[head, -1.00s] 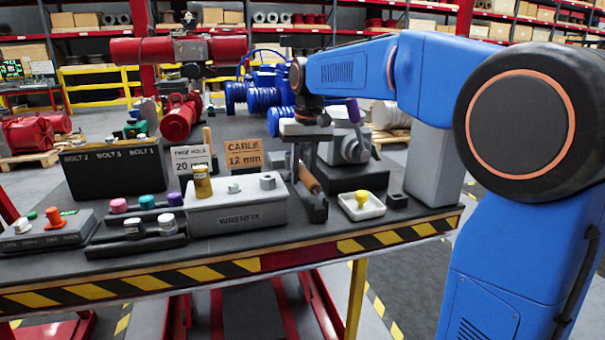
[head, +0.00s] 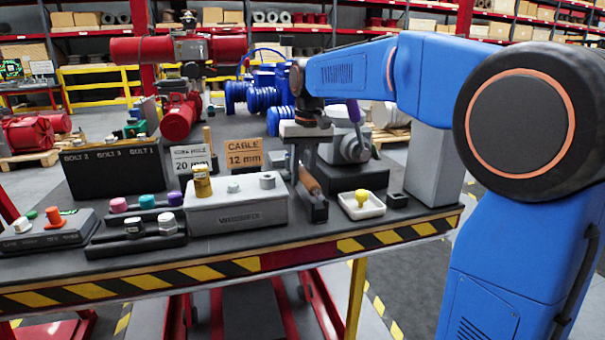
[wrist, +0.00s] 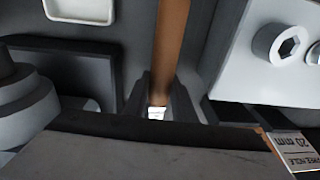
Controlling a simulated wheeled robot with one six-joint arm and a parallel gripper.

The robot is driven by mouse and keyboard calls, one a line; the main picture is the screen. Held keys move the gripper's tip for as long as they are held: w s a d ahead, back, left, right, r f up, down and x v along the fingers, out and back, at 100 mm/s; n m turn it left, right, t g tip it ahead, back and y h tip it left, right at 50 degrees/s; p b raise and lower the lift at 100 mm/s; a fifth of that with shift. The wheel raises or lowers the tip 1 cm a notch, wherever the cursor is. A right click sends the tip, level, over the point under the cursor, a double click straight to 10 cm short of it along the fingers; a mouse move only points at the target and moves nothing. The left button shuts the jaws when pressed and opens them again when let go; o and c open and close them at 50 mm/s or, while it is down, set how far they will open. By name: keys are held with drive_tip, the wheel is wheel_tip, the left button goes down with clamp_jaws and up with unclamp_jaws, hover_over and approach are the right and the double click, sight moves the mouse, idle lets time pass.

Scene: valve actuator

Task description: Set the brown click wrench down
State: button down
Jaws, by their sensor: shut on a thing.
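The brown click wrench (head: 310,181) shows in the head view as a tilted brown handle between the jaws of my gripper (head: 312,208). In the wrist view the wrench (wrist: 170,45) runs from the top edge down to my gripper (wrist: 158,108), whose two dark fingers are shut on it. A bright bit of metal shows between the fingers. The rest of the wrench is hidden. My gripper points down over the bench (head: 290,240), between the grey WRENFIX block and the white tray. I cannot tell whether the wrench touches the bench top.
The WRENFIX block (head: 240,213) stands close on the left. A white tray (head: 361,206) with a yellow knob and a small black block (head: 397,201) are on the right. Behind is a grey device on a dark base (head: 345,177). Bare bench lies in front.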

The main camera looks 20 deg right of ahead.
drive_tip(key=shift+f, duration=0.8)
drive_tip(key=c, duration=1.4)
unclamp_jaws()
drive_tip(key=r, duration=0.5)
drive_tip(key=s+r, duration=0.1)
drive_tip(key=r, duration=0.5)
drive_tip(key=d+r, duration=0.1)
drive_tip(key=r, duration=0.5)
drive_tip(key=shift+s+r, duration=0.15)
drive_tip(key=shift+s, duration=0.2)
drive_tip(key=s+d+f+t, duration=0.1)
drive_tip(key=s+d+f, duration=0.1)
drive_tip(key=s+f, duration=0.8)
drive_tip(key=s+d+f+t, duration=0.1)
drive_tip(key=s+d+f, duration=0.1)
drive_tip(key=s+f, duration=0.8)
drive_tip(key=s+d+f+t, duration=0.1)
drive_tip(key=s+d+f, duration=0.1)
drive_tip(key=s+f, duration=0.9)
drive_tip(key=shift+s+t+h, duration=0.3)
drive_tip(key=shift+s+t, duration=0.05)
drive_tip(key=shift+t, duration=0.05)
